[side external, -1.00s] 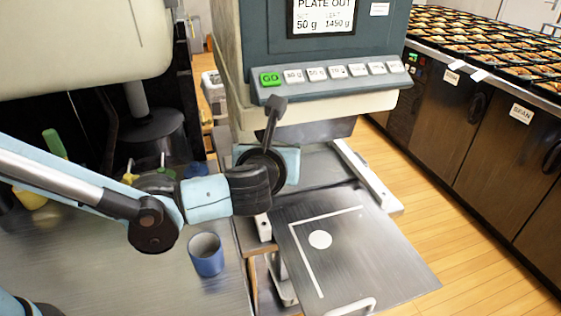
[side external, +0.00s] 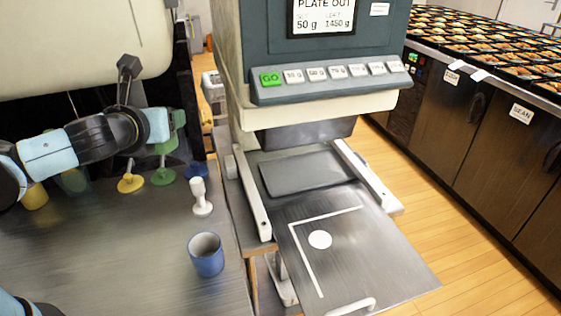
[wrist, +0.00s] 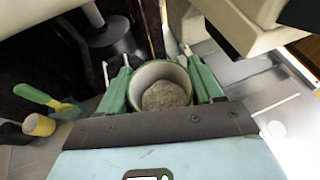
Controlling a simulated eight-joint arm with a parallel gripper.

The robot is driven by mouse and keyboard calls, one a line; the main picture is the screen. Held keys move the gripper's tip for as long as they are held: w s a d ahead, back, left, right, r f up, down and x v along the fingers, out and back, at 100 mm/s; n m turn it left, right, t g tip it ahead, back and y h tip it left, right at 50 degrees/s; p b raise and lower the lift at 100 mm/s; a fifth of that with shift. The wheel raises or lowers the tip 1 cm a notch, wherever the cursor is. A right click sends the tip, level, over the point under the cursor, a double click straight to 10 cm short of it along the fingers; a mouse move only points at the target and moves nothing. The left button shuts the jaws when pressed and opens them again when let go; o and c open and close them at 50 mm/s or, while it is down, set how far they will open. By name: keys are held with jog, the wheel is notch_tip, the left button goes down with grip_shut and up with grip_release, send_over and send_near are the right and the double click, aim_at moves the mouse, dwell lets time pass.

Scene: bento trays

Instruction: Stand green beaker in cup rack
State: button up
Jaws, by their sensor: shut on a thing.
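My gripper (wrist: 160,84) is shut on the green beaker (wrist: 161,70), with one green finger on either side of it in the wrist view. The beaker's round mouth faces the wrist camera, and its bottom inside looks grey. In the side view my gripper (side external: 172,125) is at the left, above the back of the steel counter. A green patch shows there, but I cannot separate finger from beaker. I cannot tell whether these are the cup rack.
A blue cup (side external: 206,256) stands on the counter's front right. A yellow cup (wrist: 39,125) is at the left. The dispensing machine (side external: 325,75) and its steel plate (side external: 380,250) are to the right. The counter's middle (side external: 110,250) is clear.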

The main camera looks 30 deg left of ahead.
notch_tip(320, 180, up, 14)
jog(key=w+m+t+h, duration=0.1)
jog(key=w+m+h, duration=0.1)
jog(key=h, duration=0.1)
jog(key=w+d+r, duration=0.1)
jog(key=w+d, duration=0.1)
jog(key=d, duration=0.5)
jog(key=w+d+r, duration=0.1)
jog(key=w+d, duration=0.2)
jog(key=d, duration=0.3)
jog(key=s+d+f+m, duration=0.1)
jog(key=s+d, duration=0.1)
jog(key=d, duration=0.9)
jog(key=s+d+f, duration=0.1)
jog(key=s+d, duration=0.1)
jog(key=d, duration=0.9)
notch_tip(320, 180, down, 29)
jog(key=a, duration=0.1)
jog(key=shift+w+h, duration=0.3)
jog(key=shift+w, duration=0.05)
jog(key=shift+r, duration=0.1)
